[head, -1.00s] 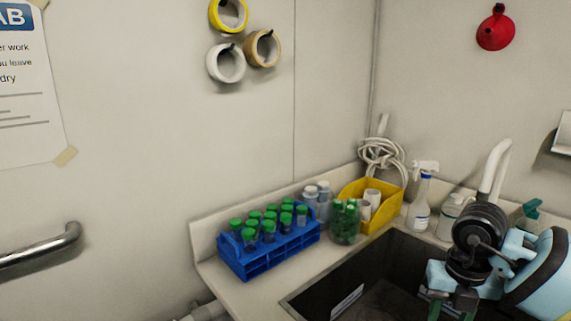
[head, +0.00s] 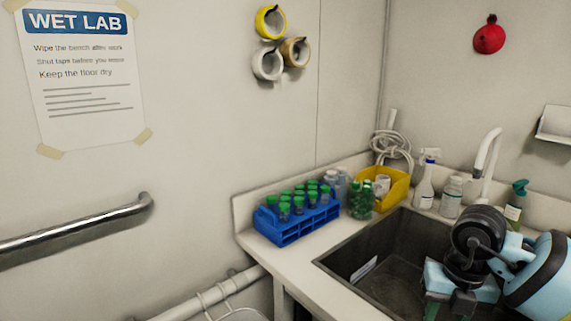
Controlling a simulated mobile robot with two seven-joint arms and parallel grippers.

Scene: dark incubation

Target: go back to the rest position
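My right arm comes in at the lower right of the head view, in front of the sink. Its gripper (head: 449,308) points down at the bottom edge of the picture. Two green-tipped fingers show partly and seem to stand apart, but their ends are cut off, so I cannot tell whether it is open or shut. My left gripper is not in view.
A blue rack (head: 296,226) of green-capped tubes stands on the counter (head: 287,262) left of the sink (head: 343,262). A jar (head: 361,204), a yellow bin (head: 398,189), a spray bottle (head: 425,184) and the tap (head: 487,150) line the back. A metal rail (head: 75,229) crosses the left wall.

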